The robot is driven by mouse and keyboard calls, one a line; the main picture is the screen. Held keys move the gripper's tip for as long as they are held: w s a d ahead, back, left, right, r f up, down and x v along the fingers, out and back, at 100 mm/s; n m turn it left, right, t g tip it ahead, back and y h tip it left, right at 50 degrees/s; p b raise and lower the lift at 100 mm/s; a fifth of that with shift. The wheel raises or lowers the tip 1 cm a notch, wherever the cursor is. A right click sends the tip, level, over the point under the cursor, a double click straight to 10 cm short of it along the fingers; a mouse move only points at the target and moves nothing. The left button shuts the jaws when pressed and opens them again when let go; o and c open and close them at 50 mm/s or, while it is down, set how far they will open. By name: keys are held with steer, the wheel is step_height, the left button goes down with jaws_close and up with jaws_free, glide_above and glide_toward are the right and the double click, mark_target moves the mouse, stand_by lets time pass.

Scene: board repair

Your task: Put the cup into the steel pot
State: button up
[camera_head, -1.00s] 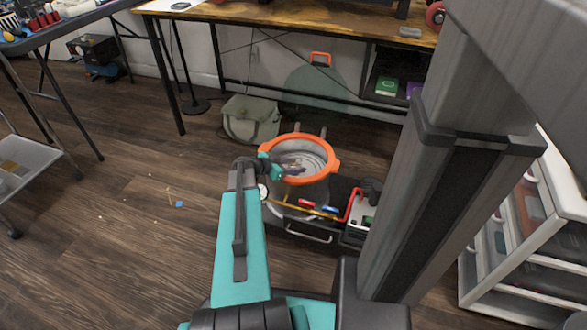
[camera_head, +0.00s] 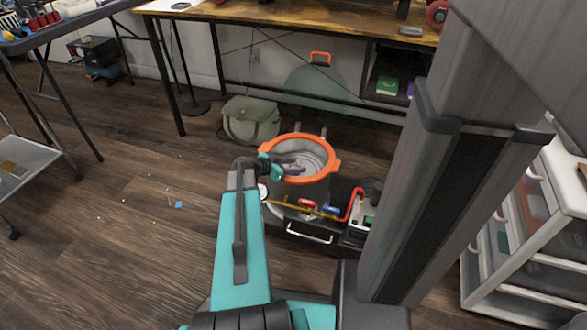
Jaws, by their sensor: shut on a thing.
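The steel pot (camera_head: 318,158) has a wide orange rim and stands open on a low unit on the floor, just beyond my arm. My gripper (camera_head: 290,163) reaches over the left side of the pot's rim, with its end over or inside the opening. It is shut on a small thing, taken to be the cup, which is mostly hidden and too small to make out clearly. No other cup shows in view. I cannot tell whether the held thing touches the pot's inside.
A wooden workbench (camera_head: 300,22) stands at the back, a drawer cart (camera_head: 540,235) at the right. Floor at left is mostly clear.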

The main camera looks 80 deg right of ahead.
steer(key=o, duration=1.1)
steer(key=shift+a+f, duration=0.1)
steer(key=shift+f, duration=0.6)
steer(key=shift+r+p, duration=0.25)
steer(key=shift+p, duration=0.15)
steer(key=shift+r+p, duration=0.5)
steer(key=shift+p, duration=0.35)
steer(key=p+v, duration=0.2)
steer(key=v, duration=1)
steer(key=shift+r, duration=0.15)
